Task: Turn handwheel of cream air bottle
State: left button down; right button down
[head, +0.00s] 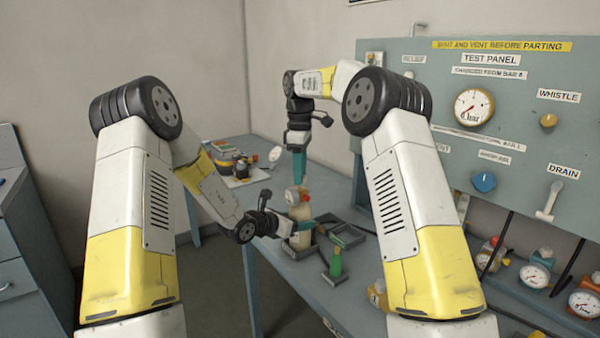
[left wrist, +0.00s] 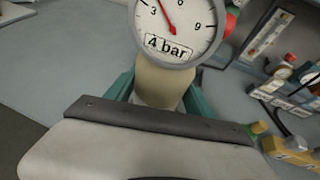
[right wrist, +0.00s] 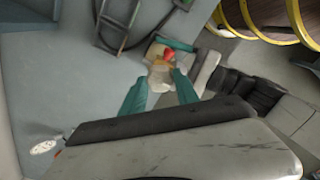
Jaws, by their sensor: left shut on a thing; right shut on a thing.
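The cream air bottle (head: 301,212) stands upright at the table tray, with a round gauge on its neck and a red handwheel on top. My left gripper (head: 304,230) is shut on the bottle's body from the left; in the left wrist view its teal fingers flank the cream body (left wrist: 160,82). There the gauge (left wrist: 178,28) is labelled 4 bar, and part of the red handwheel (left wrist: 231,22) shows behind it. My right gripper (head: 299,178) points straight down from above and is shut on the handwheel. The right wrist view shows the red handwheel (right wrist: 169,54) by its fingertips.
A dark divided tray (head: 348,236) and a small green bottle (head: 336,263) are close by on the table. The test panel (head: 470,150) stands at the right, with several gauged bottles below it. Yellow and dark items (head: 232,165) lie at the table's far left end.

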jog(key=n, duration=0.4)
jog(key=shift+n, duration=0.4)
jog(key=n, duration=0.3)
jog(key=shift+n, duration=0.3)
jog(key=n, duration=1.5)
jog(key=shift+d, duration=0.1)
jog(key=shift+f+n, duration=0.15)
jog(key=shift+n, duration=0.85)
jog(key=shift+s+a+f+n, duration=0.2)
jog(key=shift+a+n, duration=0.15)
jog(key=shift+n, duration=0.55)
jog(key=shift+w+d+r, duration=0.15)
jog(key=shift+d+r, duration=0.05)
jog(key=shift+r, duration=0.25)
